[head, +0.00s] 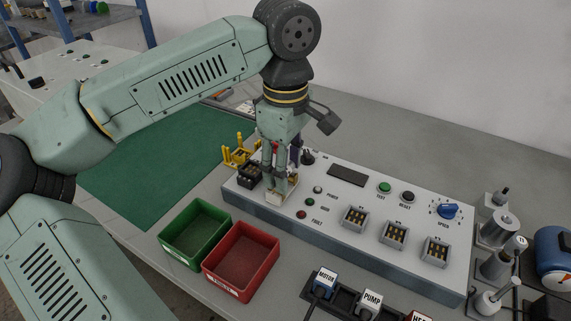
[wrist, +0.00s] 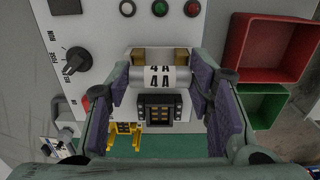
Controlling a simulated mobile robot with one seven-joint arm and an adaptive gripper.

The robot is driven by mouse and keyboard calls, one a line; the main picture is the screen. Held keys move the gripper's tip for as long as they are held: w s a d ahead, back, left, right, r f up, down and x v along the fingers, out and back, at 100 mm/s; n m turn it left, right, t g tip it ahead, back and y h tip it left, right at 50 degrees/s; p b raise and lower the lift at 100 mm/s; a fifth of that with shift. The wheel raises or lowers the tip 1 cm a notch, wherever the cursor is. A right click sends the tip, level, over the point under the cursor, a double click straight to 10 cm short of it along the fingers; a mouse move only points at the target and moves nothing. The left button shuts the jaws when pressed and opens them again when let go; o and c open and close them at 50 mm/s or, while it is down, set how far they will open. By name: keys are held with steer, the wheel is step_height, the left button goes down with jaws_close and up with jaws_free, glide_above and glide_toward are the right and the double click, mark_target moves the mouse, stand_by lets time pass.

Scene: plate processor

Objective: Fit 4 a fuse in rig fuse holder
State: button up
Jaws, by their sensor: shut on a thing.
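My gripper (head: 280,178) points down over the left end of the grey control panel. In the wrist view my gripper (wrist: 160,82) has its purple-padded fingers at both ends of a white fuse (wrist: 160,71) marked 4A and is shut on it. The fuse lies level across the picture. The fuse holder (head: 282,196) is a pale block on the panel, directly below the fingers. In the wrist view the holder (wrist: 180,55) shows brass clips just above the fuse. The fuse covers part of the holder, and I cannot tell if it touches the clips.
A black socket block (wrist: 160,112) and a yellow rack (head: 236,155) stand close by. Green (head: 194,234) and red (head: 241,262) bins sit in front of the panel. Panel buttons, a blue knob (head: 448,211) and sockets lie to the right. The green mat (head: 150,170) has clear room.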

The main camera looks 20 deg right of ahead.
steer(key=shift+f+b, duration=0.65)
stand_by(0.4)
steer(key=o, duration=1.3)
steer(key=shift+r, duration=0.1)
